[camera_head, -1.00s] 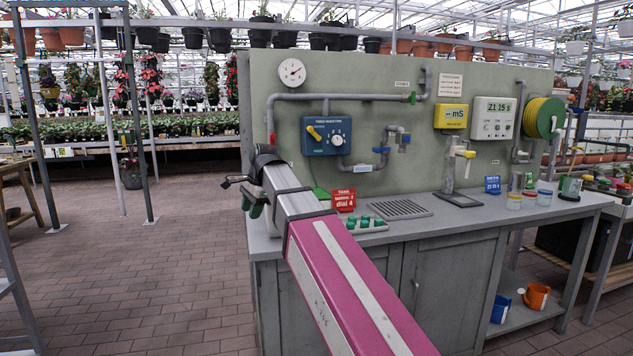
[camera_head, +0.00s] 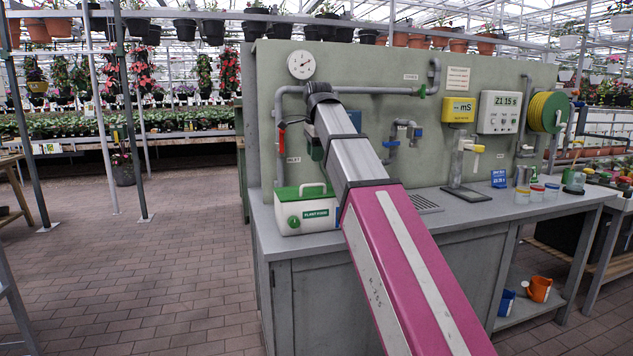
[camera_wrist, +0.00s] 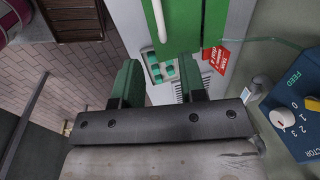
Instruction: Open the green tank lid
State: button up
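The white plant food tank (camera_head: 309,216) stands at the left end of the bench. Its green lid (camera_head: 286,194), with a pale bar handle (camera_head: 313,186), sits flat on top and looks closed. The wrist view shows the lid (camera_wrist: 183,30) and handle (camera_wrist: 158,14) at the top, beyond my fingers. My gripper (camera_wrist: 158,68) is open, with two green fingers apart and nothing visible between them. In the head view my gripper (camera_head: 314,148) is above the tank, apparently clear of the lid. My arm hides part of the bench behind it.
The wrist view shows a tray of green caps (camera_wrist: 160,72), a red sign (camera_wrist: 216,58) and the blue injector box (camera_wrist: 300,115) at right. The panel (camera_head: 350,65) with pipes stands behind. Clear floor (camera_head: 170,270) lies left of the bench.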

jog(key=f, duration=0.3)
jog(key=w+f, duration=0.1)
jog(key=f, duration=0.5)
jog(key=shift+w+a+f, duration=0.3)
jog(key=shift+w, duration=0.1)
grip_shut()
